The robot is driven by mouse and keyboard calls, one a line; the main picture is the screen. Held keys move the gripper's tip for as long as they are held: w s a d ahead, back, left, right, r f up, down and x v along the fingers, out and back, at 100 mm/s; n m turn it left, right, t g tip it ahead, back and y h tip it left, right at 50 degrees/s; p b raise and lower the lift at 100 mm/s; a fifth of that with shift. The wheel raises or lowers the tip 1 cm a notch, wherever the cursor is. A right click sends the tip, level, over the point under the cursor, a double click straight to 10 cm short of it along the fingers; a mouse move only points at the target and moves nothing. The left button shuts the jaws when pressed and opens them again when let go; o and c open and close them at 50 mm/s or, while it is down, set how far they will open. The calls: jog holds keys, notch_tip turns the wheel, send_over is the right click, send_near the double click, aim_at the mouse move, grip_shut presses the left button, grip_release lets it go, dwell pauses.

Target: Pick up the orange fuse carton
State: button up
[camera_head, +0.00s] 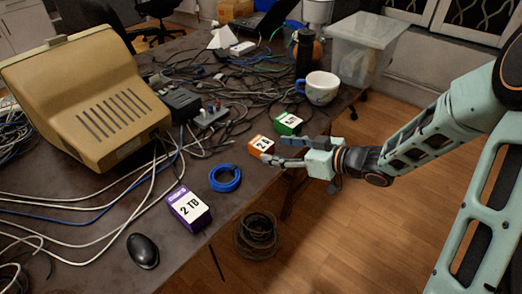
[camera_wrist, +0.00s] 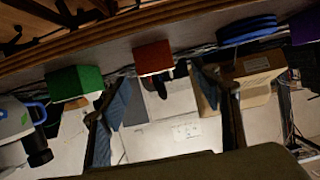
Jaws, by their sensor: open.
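The orange fuse carton (camera_head: 262,146), with a white label reading "2 A", stands on the dark table near its right edge. My gripper (camera_head: 281,150) reaches in from the right with its fingers spread and pointing at the carton. One finger lies on the near side of the carton in the picture, the other just right of it. In the wrist view the table appears upside down. The carton (camera_wrist: 153,58) shows reddish there, ahead and between the open fingers of my gripper (camera_wrist: 160,85). Nothing is held. I cannot tell whether the fingers touch the carton.
A green carton (camera_head: 288,124) and a patterned mug (camera_head: 320,88) stand behind the orange carton. A blue cable coil (camera_head: 225,178) and a purple "2 TB" carton (camera_head: 188,207) lie in front and left. Loose cables cover the table behind. Open floor (camera_head: 340,230) lies right of the table.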

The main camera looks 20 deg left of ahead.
aim_at(261, 146)
jog(key=x, duration=0.2)
jog(key=shift+w+a+f, duration=0.1)
jog(key=shift+a+f, duration=0.05)
jog(key=shift+a, duration=0.1)
jog(key=b+x, duration=0.2)
jog(key=x, duration=0.2)
jog(key=shift+w+d+f, duration=0.1)
jog(key=shift+w+f, duration=0.05)
jog(key=shift+f, duration=0.05)
jog(key=shift+w+a+f, duration=0.1)
jog(key=shift+w+a, duration=0.1)
jog(key=shift+a, duration=0.2)
jog(key=shift+c, duration=0.3)
jog(key=c, duration=1.2)
jog(key=shift+c, duration=0.2)
